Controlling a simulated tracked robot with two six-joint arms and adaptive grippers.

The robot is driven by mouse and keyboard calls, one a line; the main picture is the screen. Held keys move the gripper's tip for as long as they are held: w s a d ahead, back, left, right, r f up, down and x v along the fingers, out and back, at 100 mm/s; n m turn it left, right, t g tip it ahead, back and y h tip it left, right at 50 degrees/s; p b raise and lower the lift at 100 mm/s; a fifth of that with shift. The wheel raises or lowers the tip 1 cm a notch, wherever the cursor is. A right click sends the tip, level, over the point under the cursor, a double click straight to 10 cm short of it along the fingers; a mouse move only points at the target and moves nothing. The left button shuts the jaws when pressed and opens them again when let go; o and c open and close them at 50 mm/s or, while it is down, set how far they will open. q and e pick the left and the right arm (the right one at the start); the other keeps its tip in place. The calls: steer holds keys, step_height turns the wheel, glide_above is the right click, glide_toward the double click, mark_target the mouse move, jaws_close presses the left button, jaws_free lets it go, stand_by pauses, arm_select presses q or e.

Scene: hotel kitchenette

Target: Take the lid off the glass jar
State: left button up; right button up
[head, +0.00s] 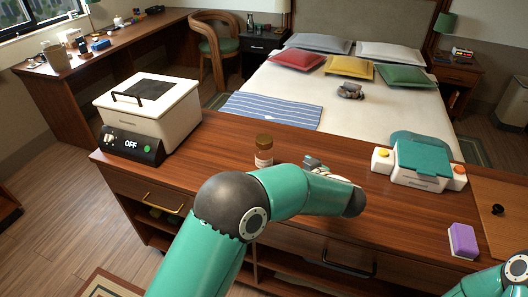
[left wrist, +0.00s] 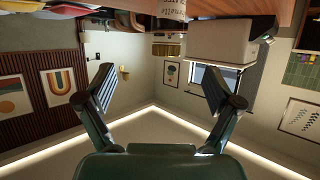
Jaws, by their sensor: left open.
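The glass jar (head: 264,157) stands upright on the wooden counter, with its brownish lid (head: 264,141) on top. My left arm reaches across the front of the counter, and its gripper (head: 314,163) is to the right of the jar, apart from it and partly hidden by my arm. In the left wrist view, which looks upside down, the left gripper (left wrist: 160,80) has its fingers spread wide with nothing between them. The jar's pale, lettered label (left wrist: 172,9) shows there at the top edge, beyond the fingertips. My right arm shows only at the lower right corner; its gripper is out of view.
A white cooker (head: 150,110) with a dial and an "OFF" display stands left of the jar. A teal and white appliance (head: 422,165) is to the right, with a purple sponge (head: 462,240) near the front edge. The bed (head: 375,115) lies behind the counter.

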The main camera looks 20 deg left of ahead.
mark_target(269, 153)
arm_select(q)
steer(key=x, duration=0.7)
steer(key=a+p+x, duration=0.1)
steer(key=x, duration=0.3)
steer(key=shift+s+a+r, duration=0.1)
steer(key=shift+s+a, duration=0.05)
steer(key=shift+s, duration=0.1)
steer(key=shift+p+x, duration=0.6)
steer(key=shift+x, duration=2)
steer(key=shift+c, duration=0.2)
steer(key=c, duration=1.4)
steer(key=shift+r, duration=0.1)
step_height(269, 153, up, 20)
steer(key=shift+p, duration=0.4)
